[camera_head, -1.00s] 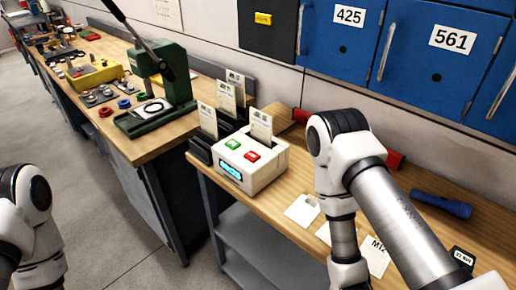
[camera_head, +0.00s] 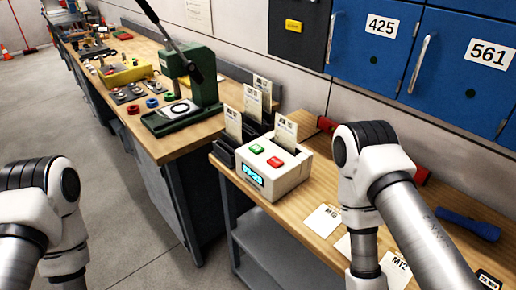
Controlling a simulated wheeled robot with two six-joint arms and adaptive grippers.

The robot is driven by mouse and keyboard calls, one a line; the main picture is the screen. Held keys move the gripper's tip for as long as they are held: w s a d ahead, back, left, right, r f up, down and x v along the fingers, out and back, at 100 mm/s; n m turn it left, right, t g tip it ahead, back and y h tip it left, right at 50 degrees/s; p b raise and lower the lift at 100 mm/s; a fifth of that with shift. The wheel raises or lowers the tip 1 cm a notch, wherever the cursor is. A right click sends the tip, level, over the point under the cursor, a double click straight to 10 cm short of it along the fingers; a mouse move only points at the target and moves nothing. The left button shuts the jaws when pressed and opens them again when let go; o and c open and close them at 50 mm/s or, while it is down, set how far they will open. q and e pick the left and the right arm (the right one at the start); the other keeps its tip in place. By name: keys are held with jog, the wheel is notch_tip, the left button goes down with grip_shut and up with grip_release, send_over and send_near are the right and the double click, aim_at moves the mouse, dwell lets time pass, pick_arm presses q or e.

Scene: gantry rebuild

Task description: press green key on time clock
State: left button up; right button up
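The time clock (camera_head: 264,166) is a cream box on the wooden bench, with a card standing in its back. Its green key (camera_head: 257,149) is at the left of the top face and a red key (camera_head: 275,162) is to the right. A lit display is on its front. My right arm stands to the right of the clock and my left arm is at the lower left. Both grippers are below the picture's edge, so their state is hidden.
A black card rack (camera_head: 228,152) with several cards stands behind and left of the clock. White cards (camera_head: 322,220) lie on the bench to the right, near a blue flashlight (camera_head: 468,223). A green press (camera_head: 190,100) stands on the farther bench. Blue lockers (camera_head: 458,70) line the wall.

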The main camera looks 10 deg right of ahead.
jog(key=shift+c, duration=0.3)
grip_shut()
dwell(1.1)
